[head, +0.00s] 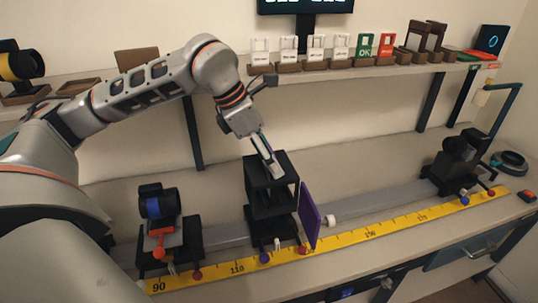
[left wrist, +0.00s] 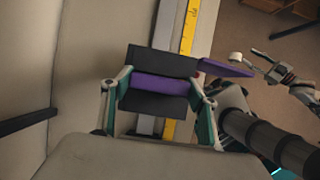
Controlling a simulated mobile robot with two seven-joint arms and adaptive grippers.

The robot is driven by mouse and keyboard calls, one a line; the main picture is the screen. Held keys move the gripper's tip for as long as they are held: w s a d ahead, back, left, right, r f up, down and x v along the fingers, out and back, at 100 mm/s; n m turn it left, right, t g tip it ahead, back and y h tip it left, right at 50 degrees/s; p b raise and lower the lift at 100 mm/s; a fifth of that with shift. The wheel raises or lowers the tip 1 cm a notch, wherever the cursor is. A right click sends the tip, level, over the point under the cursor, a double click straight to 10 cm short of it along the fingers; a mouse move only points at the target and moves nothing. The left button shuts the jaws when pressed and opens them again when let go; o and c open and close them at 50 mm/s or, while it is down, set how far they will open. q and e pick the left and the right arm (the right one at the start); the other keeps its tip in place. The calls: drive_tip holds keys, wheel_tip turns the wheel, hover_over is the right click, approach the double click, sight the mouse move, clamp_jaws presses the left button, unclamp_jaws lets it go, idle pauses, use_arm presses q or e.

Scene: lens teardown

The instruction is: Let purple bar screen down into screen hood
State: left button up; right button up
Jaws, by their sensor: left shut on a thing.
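My left gripper (head: 271,168) points down at the top of the black screen hood (head: 272,208). In the left wrist view its two teal fingers (left wrist: 159,88) are shut on the purple bar screen (left wrist: 160,84), one at each end of the bar. Black surfaces show above and below the bar there. In the head view the bar is hidden by the gripper and hood top, so how deep the screen sits cannot be told. A purple panel (head: 309,216) stands at the hood's right side. What looks like my right gripper (left wrist: 277,70) shows at the wrist view's right edge, its opening unclear.
A yellow ruler (head: 340,237) runs along the bench front beside a grey rail (head: 375,201). A black mount with a blue-ringed lens (head: 158,205) stands to the left, another black unit (head: 458,160) far right. A shelf with small cards is behind.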

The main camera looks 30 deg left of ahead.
use_arm(q)
drive_tip(key=shift+f, duration=0.1)
drive_tip(key=o, duration=1.6)
drive_tip(key=v, duration=1.2)
